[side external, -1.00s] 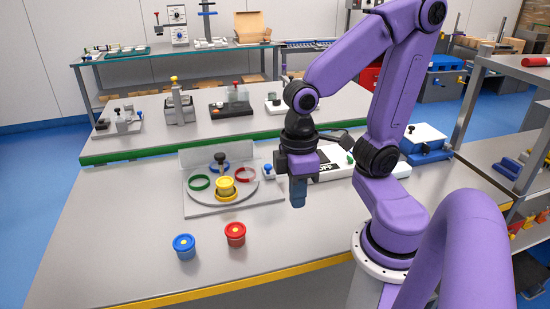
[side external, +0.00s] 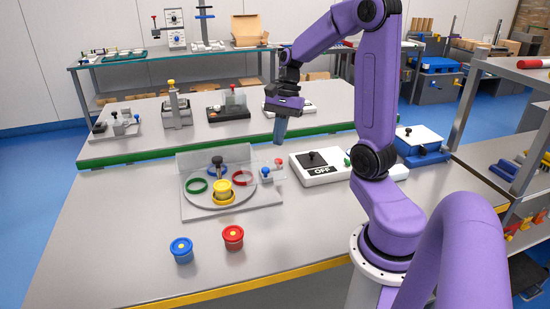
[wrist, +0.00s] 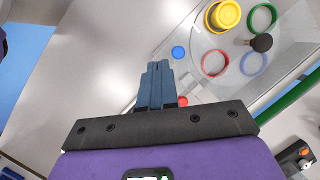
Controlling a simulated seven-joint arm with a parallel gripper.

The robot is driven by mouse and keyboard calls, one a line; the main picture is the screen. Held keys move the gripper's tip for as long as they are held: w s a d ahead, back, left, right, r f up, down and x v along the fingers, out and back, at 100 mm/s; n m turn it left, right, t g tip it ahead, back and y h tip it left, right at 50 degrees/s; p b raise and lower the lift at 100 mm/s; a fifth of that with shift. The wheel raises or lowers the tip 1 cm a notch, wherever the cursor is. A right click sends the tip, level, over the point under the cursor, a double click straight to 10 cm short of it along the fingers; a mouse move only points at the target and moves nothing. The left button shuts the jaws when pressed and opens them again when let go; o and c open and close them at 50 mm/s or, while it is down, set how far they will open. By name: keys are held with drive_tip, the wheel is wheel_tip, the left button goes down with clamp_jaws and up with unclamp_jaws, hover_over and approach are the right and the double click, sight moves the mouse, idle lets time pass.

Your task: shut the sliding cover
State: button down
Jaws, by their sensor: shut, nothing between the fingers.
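The fixture (side external: 190,211) stands on the near table, with a grey round plate on it. A clear panel (side external: 196,161) runs along its back; clear material also shows over the round plate in the wrist view (wrist: 283,78). I cannot tell exactly how far the cover spans. A blue knob (side external: 265,171) and a red knob (side external: 279,162) sit at the fixture's right end; the blue knob (wrist: 179,52) and red knob (wrist: 183,101) show beside my fingers in the wrist view. My gripper (side external: 279,141) is shut and empty, above and behind the fixture's right end.
A yellow tub (side external: 220,191) stands on the round plate, among green, blue and red rings and a black-knobbed post. A blue tub (side external: 181,250) and red tub (side external: 233,238) stand in front. A white box marked OFF (side external: 320,176) is right of the fixture.

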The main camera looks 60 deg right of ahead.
drive_tip(key=d+m+t, duration=0.1)
drive_tip(key=d+m, duration=0.5)
drive_tip(key=d, duration=0.2)
approach(269, 175)
drive_tip(key=shift+m+t+y, duration=0.3)
drive_tip(key=f, duration=0.1)
drive_tip(key=s+d+f, duration=0.1)
drive_tip(key=f, duration=0.1)
drive_tip(key=d+f, duration=0.1)
drive_tip(key=shift+s+d+f, duration=0.2)
drive_tip(key=shift+s+d, duration=0.05)
drive_tip(key=shift+s, duration=0.05)
drive_tip(key=shift+w+a, duration=0.25)
drive_tip(key=shift+a, duration=0.3)
drive_tip(key=shift+w+a, duration=0.2)
drive_tip(key=shift+a, duration=0.3)
drive_tip(key=shift+w+a+r, duration=0.1)
drive_tip(key=shift+w+a, duration=0.25)
drive_tip(key=shift+a, duration=0.4)
drive_tip(key=w+a, duration=0.9)
drive_tip(key=shift+w+a, duration=0.25)
